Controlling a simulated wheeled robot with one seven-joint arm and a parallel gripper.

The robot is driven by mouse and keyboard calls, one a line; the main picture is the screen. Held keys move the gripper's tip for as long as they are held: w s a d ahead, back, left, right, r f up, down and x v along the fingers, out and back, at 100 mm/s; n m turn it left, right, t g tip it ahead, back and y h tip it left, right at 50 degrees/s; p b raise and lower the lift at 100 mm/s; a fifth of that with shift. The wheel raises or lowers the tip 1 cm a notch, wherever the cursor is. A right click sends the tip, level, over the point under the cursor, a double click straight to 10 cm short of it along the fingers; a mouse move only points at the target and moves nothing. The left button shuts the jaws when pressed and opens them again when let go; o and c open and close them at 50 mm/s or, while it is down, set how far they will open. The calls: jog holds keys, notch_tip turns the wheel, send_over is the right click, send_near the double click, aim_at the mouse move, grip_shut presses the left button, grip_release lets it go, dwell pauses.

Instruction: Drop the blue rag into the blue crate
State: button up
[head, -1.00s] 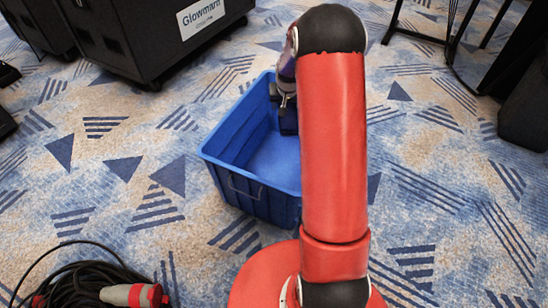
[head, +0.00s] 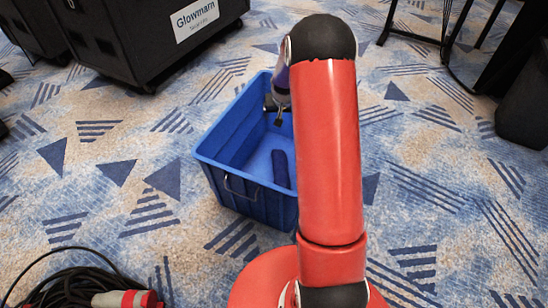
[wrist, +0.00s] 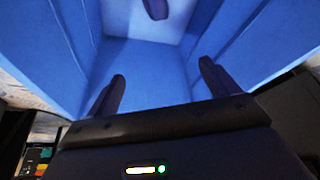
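The blue crate (head: 222,192) stands on the carpet in the middle of the head view, partly hidden by my red arm. The dark blue rag (head: 280,168) lies inside it on the floor, its right part close to my arm's outline. The rag also shows as a dark shape at the top of the wrist view (wrist: 155,8). My gripper (head: 279,119) is above the crate's interior, near its far side. In the wrist view my gripper (wrist: 161,82) has its two fingers wide apart with nothing between them, pointing into the crate.
A black case (head: 150,45) with a white label stands at the upper left. A coiled black cable (head: 75,285) with a red and grey plug lies at the lower left. Black stand legs (head: 420,40) and a dark object (head: 522,115) are on the right. Carpet left of the crate is clear.

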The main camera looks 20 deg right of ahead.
jog(key=v, duration=0.7)
jog(key=shift+s+r+p, duration=0.15)
jog(key=shift+r+p, duration=0.2)
jog(key=shift+p, duration=0.05)
jog(key=shift+r, duration=0.1)
jog(key=s+a+r+n+p, duration=0.1)
jog(key=s+a+r, duration=0.45)
jog(key=r, duration=0.35)
jog(key=s+a+r+n+p, duration=0.1)
jog(key=s+a+r+p, duration=0.1)
jog(key=s+a+r, duration=0.5)
jog(key=s+r, duration=0.1)
jog(key=s, duration=0.5)
jog(key=s+a+r+n+t+y+p, duration=0.1)
jog(key=s+a+r, duration=0.1)
jog(key=s, duration=0.5)
jog(key=s+a+r+n+p, duration=0.1)
jog(key=s+a+r, duration=0.1)
jog(key=s+r, duration=0.2)
jog(key=s, duration=0.3)
jog(key=shift+a+r+y, duration=0.2)
jog(key=shift+a+y, duration=0.05)
jog(key=shift+y, duration=0.15)
